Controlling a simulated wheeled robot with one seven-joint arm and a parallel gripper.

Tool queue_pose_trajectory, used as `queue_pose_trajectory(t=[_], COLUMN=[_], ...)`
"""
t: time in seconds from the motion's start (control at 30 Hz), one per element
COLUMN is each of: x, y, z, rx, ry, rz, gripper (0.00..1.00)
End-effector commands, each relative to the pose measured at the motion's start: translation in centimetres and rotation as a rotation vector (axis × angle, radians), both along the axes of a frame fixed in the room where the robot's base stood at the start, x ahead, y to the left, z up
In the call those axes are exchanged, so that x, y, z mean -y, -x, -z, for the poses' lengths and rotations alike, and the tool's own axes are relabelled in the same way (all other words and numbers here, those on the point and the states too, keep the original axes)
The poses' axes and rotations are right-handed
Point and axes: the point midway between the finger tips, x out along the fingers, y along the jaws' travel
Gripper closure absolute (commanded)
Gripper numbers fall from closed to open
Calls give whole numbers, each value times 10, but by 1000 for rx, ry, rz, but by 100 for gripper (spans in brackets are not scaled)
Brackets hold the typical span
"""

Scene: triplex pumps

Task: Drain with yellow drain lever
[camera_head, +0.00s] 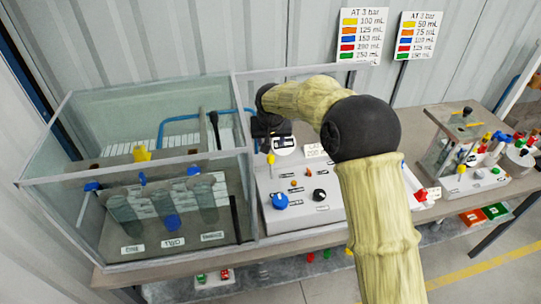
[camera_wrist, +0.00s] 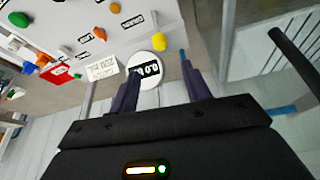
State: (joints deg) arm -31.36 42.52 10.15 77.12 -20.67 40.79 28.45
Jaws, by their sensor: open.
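A small yellow knob (camera_head: 271,158) stands at the upper left of the white control panel, just below my gripper (camera_head: 268,137). In the wrist view the yellow knob (camera_wrist: 160,42) lies beyond the fingertips, in line with the gap. My gripper (camera_wrist: 160,66) is open and I see nothing held between its fingers. A round white gauge (camera_wrist: 148,68) shows behind the gap. Another yellow part (camera_head: 141,153) sits on top of the glass tank's inner box. I cannot tell from a label which yellow part is the drain lever.
The glass tank (camera_head: 45,184) with three labelled cylinders stands left of my gripper. The panel (camera_head: 300,215) carries a blue knob (camera_head: 280,201) and a black knob (camera_head: 319,195). A second pump unit (camera_head: 462,183) stands at right. A black rod (camera_wrist: 295,58) shows in the wrist view.

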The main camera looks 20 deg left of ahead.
Motion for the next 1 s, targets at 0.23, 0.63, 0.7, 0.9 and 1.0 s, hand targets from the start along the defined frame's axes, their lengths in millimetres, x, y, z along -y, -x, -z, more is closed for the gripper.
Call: queue_pose_trajectory(t=[0.23, 0.63, 0.7, 0.9, 1.0], x=[-5, -13, -15, -17, -17], y=[-15, -37, -40, -47, -47], z=[38, 94, 102, 118, 121], rx=[-2, -1, -1, 0, 0], ry=[2, 2, 0, 1, 0], rz=[0, 0, 1, 0, 1], gripper=[52, 52, 52, 52, 52])
